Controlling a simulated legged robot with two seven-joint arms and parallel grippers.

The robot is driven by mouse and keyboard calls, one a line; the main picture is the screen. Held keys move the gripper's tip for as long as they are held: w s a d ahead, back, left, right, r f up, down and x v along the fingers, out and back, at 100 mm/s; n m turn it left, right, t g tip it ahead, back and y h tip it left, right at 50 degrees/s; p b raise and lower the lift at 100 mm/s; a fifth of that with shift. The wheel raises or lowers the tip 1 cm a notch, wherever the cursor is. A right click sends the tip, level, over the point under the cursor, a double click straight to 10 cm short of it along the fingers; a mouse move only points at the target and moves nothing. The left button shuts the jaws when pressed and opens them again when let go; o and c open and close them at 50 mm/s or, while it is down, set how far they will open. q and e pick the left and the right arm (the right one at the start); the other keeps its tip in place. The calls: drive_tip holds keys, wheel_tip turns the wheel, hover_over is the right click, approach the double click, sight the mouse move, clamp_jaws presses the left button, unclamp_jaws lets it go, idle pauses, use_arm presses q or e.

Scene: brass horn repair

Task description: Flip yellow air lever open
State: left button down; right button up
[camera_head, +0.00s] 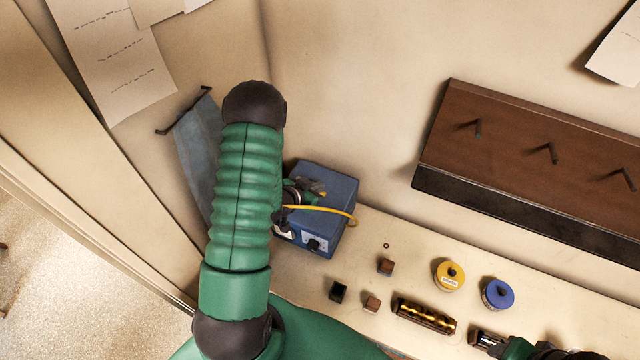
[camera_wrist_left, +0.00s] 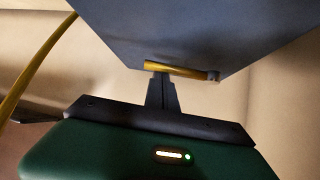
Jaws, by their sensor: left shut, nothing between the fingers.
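The yellow lever (camera_wrist_left: 176,69) shows in the left wrist view as a short bar along the lower edge of the blue box (camera_wrist_left: 200,30), with a dark pivot at its right end. My left gripper (camera_wrist_left: 160,78) is shut and empty, its fingertips at the lever's left part; I cannot tell whether they touch it. In the head view the blue box (camera_head: 335,185) stands against the back wall, and my left gripper (camera_head: 300,192) is beside it, partly hidden by my arm. My right gripper (camera_head: 484,342) is at the bottom right; its jaw state is unclear.
A yellow hose (camera_head: 330,209) curves across the box front. On the bench are small blocks (camera_head: 372,304), a tray of brass parts (camera_head: 426,316), a yellow round container (camera_head: 449,276) and a blue one (camera_head: 498,294). A wooden peg rack (camera_head: 530,150) is on the wall.

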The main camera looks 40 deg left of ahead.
use_arm(q)
drive_tip(key=shift+s+a+m+h, duration=0.25)
drive_tip(key=shift+s+m+h, duration=0.35)
drive_tip(key=shift+m+h, duration=0.2)
drive_tip(key=shift+s+a+m+h+p, duration=0.3)
drive_tip(key=shift+s+m+h, duration=0.3)
drive_tip(key=shift+m+h, duration=0.25)
drive_tip(key=m+h, duration=0.1)
drive_tip(key=s+m+h, duration=0.1)
drive_tip(key=m+g+h, duration=0.1)
drive_tip(key=shift+s+a+f+m+p, duration=0.1)
drive_tip(key=shift+s+a+m+p, duration=0.15)
drive_tip(key=shift+s+p, duration=0.15)
drive_tip(key=shift+s+a, duration=0.35)
drive_tip(key=shift+s, duration=0.25)
drive_tip(key=shift+a, duration=0.1)
drive_tip(key=shift+w+a, duration=0.25)
drive_tip(key=shift+w, duration=0.5)
